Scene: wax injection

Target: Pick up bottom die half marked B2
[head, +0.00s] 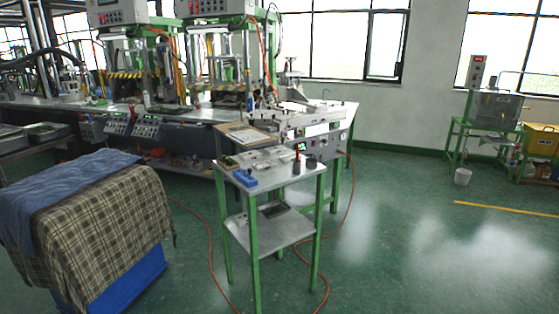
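A small table with green legs and a grey top (285,182) stands near the middle of the head view. Flat silvery metal pieces (262,160) lie on its top and may be die halves. They are too small to separate clearly, and no B2 marking can be read. Neither of my grippers is in view.
A blue object (245,178) lies on the table's near left corner. A cloth-covered blue bin (110,220) stands at the left. A workbench with machines (180,125) is behind. An orange hose (205,245) runs along the floor.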

